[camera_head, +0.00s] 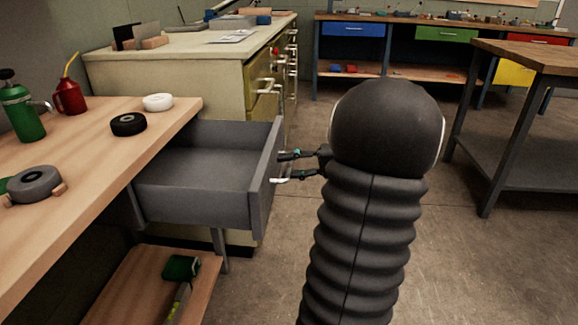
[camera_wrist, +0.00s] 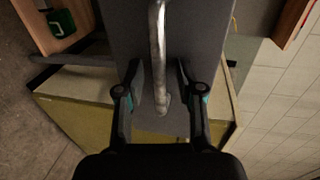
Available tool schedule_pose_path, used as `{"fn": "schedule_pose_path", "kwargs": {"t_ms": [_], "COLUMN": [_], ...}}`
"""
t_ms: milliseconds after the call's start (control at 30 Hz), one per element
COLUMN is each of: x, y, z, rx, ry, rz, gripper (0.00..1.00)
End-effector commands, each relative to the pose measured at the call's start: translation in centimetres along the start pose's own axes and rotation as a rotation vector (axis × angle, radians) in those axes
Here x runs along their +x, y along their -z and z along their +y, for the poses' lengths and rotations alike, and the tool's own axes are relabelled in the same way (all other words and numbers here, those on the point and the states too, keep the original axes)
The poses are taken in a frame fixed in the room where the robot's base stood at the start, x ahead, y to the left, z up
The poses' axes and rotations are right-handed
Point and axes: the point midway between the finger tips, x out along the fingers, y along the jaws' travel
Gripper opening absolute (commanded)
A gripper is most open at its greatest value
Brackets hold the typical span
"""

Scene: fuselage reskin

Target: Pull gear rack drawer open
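A grey drawer (camera_head: 205,172) stands pulled out from under the wooden workbench (camera_head: 95,190); its inside looks empty. Its front panel (camera_head: 264,178) faces my arm and bears a metal handle (camera_head: 279,180). In the wrist view the handle (camera_wrist: 158,50) runs upright along the grey panel (camera_wrist: 200,40). My gripper (camera_head: 284,167) is at the drawer front. In the wrist view my gripper's fingers (camera_wrist: 159,75) stand on either side of the handle's lower end, with a gap on both sides. The fingers are open around the handle and seem not to touch it.
The bench carries a green bottle (camera_head: 21,110), a red oil can (camera_head: 69,97), a black ring (camera_head: 128,124), a white ring (camera_head: 158,102) and a grey wheel (camera_head: 35,185). A cream cabinet (camera_head: 170,70) stands behind the drawer. Open floor (camera_head: 470,250) lies to the right, before a table (camera_head: 530,140).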

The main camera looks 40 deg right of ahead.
Motion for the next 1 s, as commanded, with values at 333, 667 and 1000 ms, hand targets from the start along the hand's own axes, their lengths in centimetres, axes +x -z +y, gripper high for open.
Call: {"fn": "schedule_pose_path", "kwargs": {"t_ms": [333, 667, 1000], "x": [-6.0, -10.8, -11.7], "y": [0.1, 0.0, 0.0], "z": [0.1, 0.0, 0.0], "rx": [0.001, 0.0, 0.001], "ry": [0.0, 0.0, 0.0], "rz": [0.005, 0.002, 0.0], "gripper": [0.37, 0.37, 0.37]}}
